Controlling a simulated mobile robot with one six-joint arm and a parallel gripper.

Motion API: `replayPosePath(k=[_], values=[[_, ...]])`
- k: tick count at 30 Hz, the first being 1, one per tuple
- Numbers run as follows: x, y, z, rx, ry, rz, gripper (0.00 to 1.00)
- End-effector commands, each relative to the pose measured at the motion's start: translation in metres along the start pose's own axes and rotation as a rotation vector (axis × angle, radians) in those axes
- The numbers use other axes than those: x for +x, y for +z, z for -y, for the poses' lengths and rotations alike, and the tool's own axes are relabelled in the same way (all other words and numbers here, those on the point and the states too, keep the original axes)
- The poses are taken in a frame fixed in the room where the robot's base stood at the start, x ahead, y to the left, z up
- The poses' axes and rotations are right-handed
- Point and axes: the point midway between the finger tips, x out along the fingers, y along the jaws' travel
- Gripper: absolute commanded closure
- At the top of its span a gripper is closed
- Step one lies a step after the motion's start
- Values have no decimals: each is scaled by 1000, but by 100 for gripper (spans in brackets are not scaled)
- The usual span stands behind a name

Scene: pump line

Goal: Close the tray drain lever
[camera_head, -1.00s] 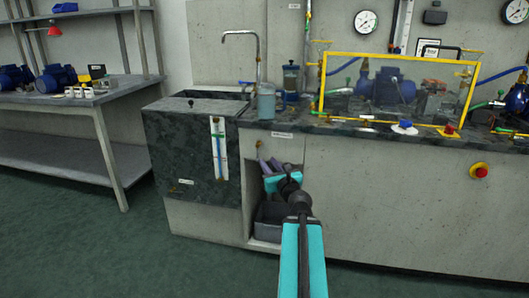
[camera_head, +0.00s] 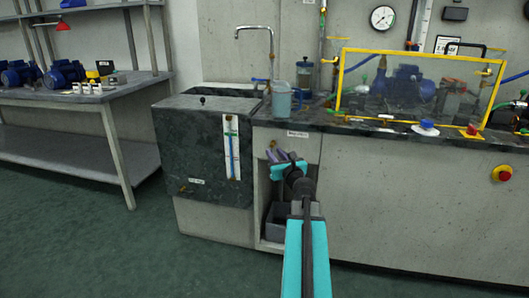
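My gripper (camera_head: 282,156) has purple-grey fingers on a teal wrist and is in front of the open cubby under the counter. The fingers look apart, with nothing seen between them. A small brass fitting (camera_head: 273,144) shows on the panel just above and left of the fingers, below a white label (camera_head: 297,134) too small to read. It may be the tray drain lever, but I cannot tell for sure, nor its position. I cannot tell whether the fingers touch it. Another small brass fitting (camera_head: 183,189) sits low on the dark tank's front, beside a label.
The dark tank (camera_head: 190,150) stands left of the cubby, with a level gauge (camera_head: 231,147). A grey bin (camera_head: 280,220) is in the cubby. A blue jug (camera_head: 281,98) and a yellow-framed guard (camera_head: 415,85) stand on the counter. The floor at left is clear.

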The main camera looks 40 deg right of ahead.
Motion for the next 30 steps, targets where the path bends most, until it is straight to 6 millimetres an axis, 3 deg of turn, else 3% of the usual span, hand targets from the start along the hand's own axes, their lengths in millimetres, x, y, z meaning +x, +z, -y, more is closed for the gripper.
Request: replayPosePath(k=[16,21,30], values=[[11,0,-5,0,11,0,74],[11,0,-8,0,14,0,100],[12,0,-11,0,17,0,100]])
